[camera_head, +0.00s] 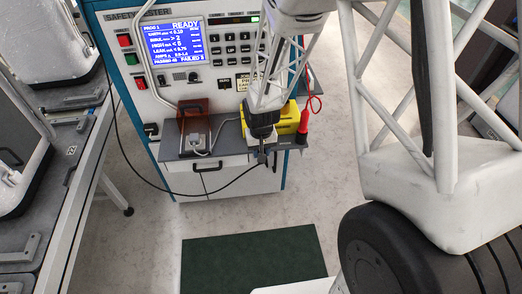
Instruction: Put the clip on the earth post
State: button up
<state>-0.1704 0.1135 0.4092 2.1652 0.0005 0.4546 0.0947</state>
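My gripper (262,146) points down at the front edge of the tester's shelf, in front of the yellow object. A small dark clip (262,158) is at its fingertips, at the end of a black cable (172,190). The fingers look closed on the clip, though they are small and seen nearly edge-on. The cable loops down from the clip and back up along the tester's left side. I cannot pick out the earth post for certain; my gripper hides part of the shelf there.
The safety tester (180,80) has a lit screen (174,42) reading READY. Its shelf carries a reddish see-through cover (193,112), a white plug-like item (196,139), a yellow object (289,118) and a red probe (303,126). Benches stand left. A green mat (253,262) lies on open floor.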

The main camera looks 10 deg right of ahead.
jog(key=shift+w, duration=1.6)
dwell(1.3)
dwell(0.4)
jog(key=o, duration=0.9)
jog(key=shift+c, duration=0.2)
jog(key=shift+r, duration=3.9)
